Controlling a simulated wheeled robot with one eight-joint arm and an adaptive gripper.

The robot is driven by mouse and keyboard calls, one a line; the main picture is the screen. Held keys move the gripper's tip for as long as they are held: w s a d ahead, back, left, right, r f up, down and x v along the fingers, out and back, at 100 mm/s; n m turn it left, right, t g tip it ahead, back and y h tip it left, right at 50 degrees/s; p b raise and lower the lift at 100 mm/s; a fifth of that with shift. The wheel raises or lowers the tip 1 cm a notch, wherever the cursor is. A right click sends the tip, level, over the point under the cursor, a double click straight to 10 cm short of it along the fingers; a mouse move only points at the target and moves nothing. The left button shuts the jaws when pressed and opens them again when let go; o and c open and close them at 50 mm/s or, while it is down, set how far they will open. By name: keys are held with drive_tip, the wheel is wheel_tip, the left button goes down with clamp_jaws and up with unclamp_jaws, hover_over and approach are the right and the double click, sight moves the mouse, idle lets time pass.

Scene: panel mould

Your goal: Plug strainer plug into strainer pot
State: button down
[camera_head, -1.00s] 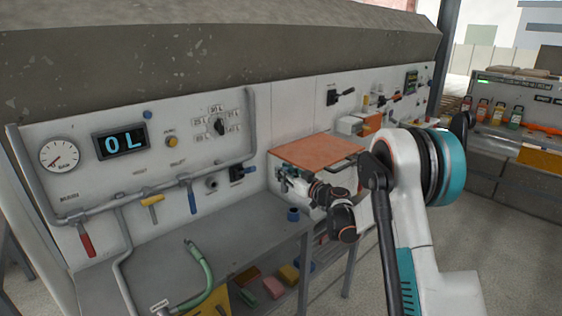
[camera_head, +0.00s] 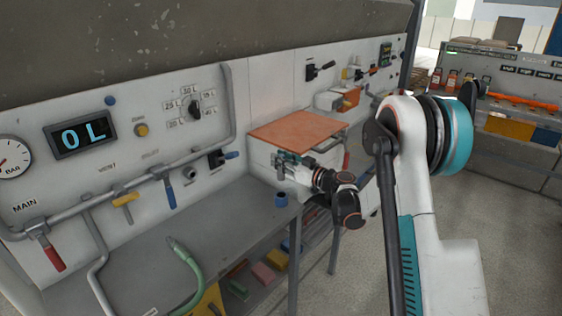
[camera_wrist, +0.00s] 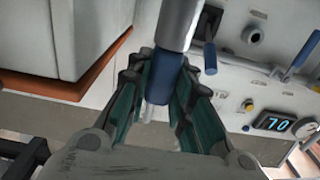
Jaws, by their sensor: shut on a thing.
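In the wrist view, my gripper (camera_wrist: 163,82) is shut on a plug-like piece, likely the strainer plug (camera_wrist: 165,72), with a blue collar between the fingers. Its grey metal cylinder runs out to the top edge, and a pale end shows between the fingers. In the head view, my gripper (camera_head: 283,160) is beside the orange-topped box; the held piece is hard to make out there. A small blue cup-like fitting (camera_head: 281,199) stands on the bench corner below my gripper. I cannot tell whether it is the strainer pot. A round grey port (camera_head: 190,174) sits on the panel.
The orange-topped box (camera_head: 300,130) is close behind my gripper. A blue-handled valve (camera_head: 218,159) sticks out of the panel to the left. A green hose (camera_head: 188,262) stands on the grey bench (camera_head: 225,225). Coloured blocks lie on the shelf below.

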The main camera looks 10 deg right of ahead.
sight(281, 180)
drive_tip(key=shift+f+b, duration=2.05)
drive_tip(key=shift+f, duration=0.85)
drive_tip(key=shift+f+b, duration=1.3)
drive_tip(key=shift+b, duration=0.1)
drive_tip(key=shift+f, duration=1.15)
drive_tip(key=c, duration=1.3)
unclamp_jaws()
drive_tip(key=shift+c, duration=0.2)
drive_tip(key=v, duration=1.2)
